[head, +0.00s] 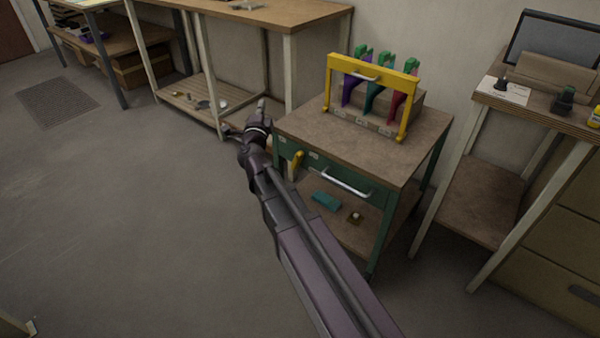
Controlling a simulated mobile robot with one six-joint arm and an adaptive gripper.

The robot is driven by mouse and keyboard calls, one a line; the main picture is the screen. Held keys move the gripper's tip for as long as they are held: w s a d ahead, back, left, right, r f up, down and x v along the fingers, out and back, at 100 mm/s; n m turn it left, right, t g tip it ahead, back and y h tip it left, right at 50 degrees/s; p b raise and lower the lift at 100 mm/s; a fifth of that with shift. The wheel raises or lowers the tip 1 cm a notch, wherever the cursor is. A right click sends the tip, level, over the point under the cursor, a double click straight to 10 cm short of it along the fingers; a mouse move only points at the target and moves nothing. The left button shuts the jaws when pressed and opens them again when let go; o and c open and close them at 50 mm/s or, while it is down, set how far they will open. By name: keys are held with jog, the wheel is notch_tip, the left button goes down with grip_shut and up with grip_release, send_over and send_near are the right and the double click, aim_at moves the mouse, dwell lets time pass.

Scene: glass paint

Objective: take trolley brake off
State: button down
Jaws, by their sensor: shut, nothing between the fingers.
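The trolley (425,133) has a brown top, green legs and a green drawer with a silver handle (346,182). A yellow lever (296,160) sits at the left end of its front, beside the drawer. It may be the brake, and it looks upright with a slight tilt. My gripper (262,107) is beyond the trolley's left front corner, to the left of the lever and apart from it. It is shut and empty. My arm crosses in front of the trolley's left side and hides its lower left part, including the left front leg.
A yellow rack (372,68) with purple, teal and red tools stands on the trolley top. A teal block (326,201) lies on its lower shelf. A workbench (255,16) stands behind left, another table (470,190) at right. The floor at left is clear.

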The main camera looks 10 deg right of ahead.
jog(key=s+d+f+m+g+h+b, duration=0.1)
jog(key=d+f+m+g+h+b, duration=0.15)
jog(key=f+m+h+b, duration=0.2)
jog(key=s+d+f+m+g+h+b, duration=0.1)
jog(key=f+m+g+h+b, duration=0.25)
jog(key=f+m, duration=0.2)
jog(key=m+g+h+b, duration=0.2)
jog(key=m+g+b, duration=0.4)
jog(key=g+b, duration=0.2)
send_near(297, 160)
jog(key=s+d, duration=0.3)
jog(key=s, duration=0.1)
jog(key=shift+s+f, duration=0.4)
jog(key=shift+f, duration=0.25)
jog(key=shift+d, duration=0.1)
jog(key=x, duration=0.9)
jog(key=shift+w+f+b, duration=0.15)
jog(key=shift+b, duration=0.25)
jog(key=shift+w+d, duration=0.25)
jog(key=shift+d, duration=0.05)
jog(key=shift+w+a+r+p, duration=0.35)
jog(key=shift+w+a, duration=0.2)
jog(key=shift+w, duration=0.1)
jog(key=shift+w+a+r+p, duration=0.35)
jog(key=shift+w+a, duration=0.25)
jog(key=shift+w, duration=0.05)
